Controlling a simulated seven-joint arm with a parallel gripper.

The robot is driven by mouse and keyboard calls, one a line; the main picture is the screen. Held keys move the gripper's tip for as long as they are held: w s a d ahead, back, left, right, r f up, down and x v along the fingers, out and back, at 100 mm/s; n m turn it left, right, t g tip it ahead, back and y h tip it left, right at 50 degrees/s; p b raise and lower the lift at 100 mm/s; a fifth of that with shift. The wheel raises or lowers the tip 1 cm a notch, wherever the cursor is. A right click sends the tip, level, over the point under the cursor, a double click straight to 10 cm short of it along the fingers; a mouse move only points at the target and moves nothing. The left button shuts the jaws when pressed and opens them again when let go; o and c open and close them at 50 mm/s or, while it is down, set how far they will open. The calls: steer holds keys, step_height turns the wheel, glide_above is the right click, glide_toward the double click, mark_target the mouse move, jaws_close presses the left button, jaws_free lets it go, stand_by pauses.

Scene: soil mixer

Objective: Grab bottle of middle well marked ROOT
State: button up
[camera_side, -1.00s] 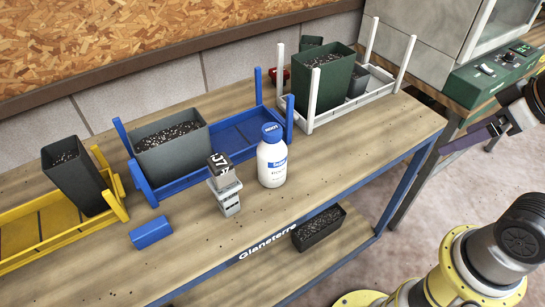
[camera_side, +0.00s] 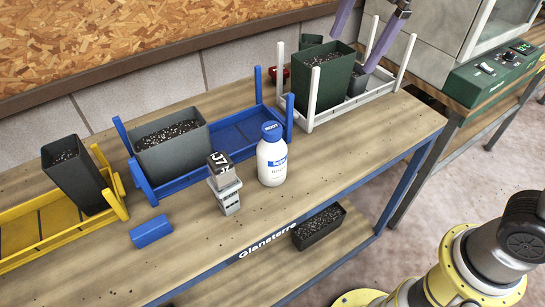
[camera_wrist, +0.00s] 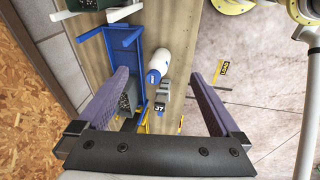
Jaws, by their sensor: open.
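A white bottle (camera_side: 272,165) with a blue cap and blue label stands upright on the bench, in front of the blue tray (camera_side: 215,148); the cap lettering seems to read ROOT. In the wrist view the bottle (camera_wrist: 159,60) lies between the lines of the two fingers, farther off. My gripper (camera_side: 350,55) is open and empty, its purple fingers showing above the white tray at the back right. It is well apart from the bottle. Its fingers also frame the wrist view (camera_wrist: 159,74).
A blue block (camera_side: 151,231) lies farther left. The white tray (camera_side: 375,93) with upright posts holds a green pot (camera_side: 325,80). The bench right of the bottle is clear.

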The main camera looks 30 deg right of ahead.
steer(key=w+a+f+n+g, duration=0.2)
steer(key=w+a+f+n, duration=0.1)
steer(key=w+a+f, duration=0.4)
glide_above(273, 124)
steer(key=d, duration=0.1)
step_height(273, 124, down, 3)
steer(key=shift+w+r+g, duration=0.1)
steer(key=shift+w+g, duration=0.05)
steer(key=shift+g, duration=0.15)
steer(key=f, duration=0.5)
steer(key=a+f, duration=0.1)
steer(key=f, duration=0.2)
steer(key=shift+s+a+f, duration=0.1)
steer(key=shift+s+f, duration=0.05)
steer(key=shift+f, duration=0.75)
steer(key=shift+s+a+f, duration=0.1)
steer(key=shift+s+f, duration=0.05)
steer(key=shift+f, duration=0.75)
steer(key=shift+s+a+f, duration=0.1)
steer(key=shift+s+f, duration=0.05)
steer(key=shift+f, duration=0.75)
steer(key=shift+r, duration=0.1)
jaws_close()
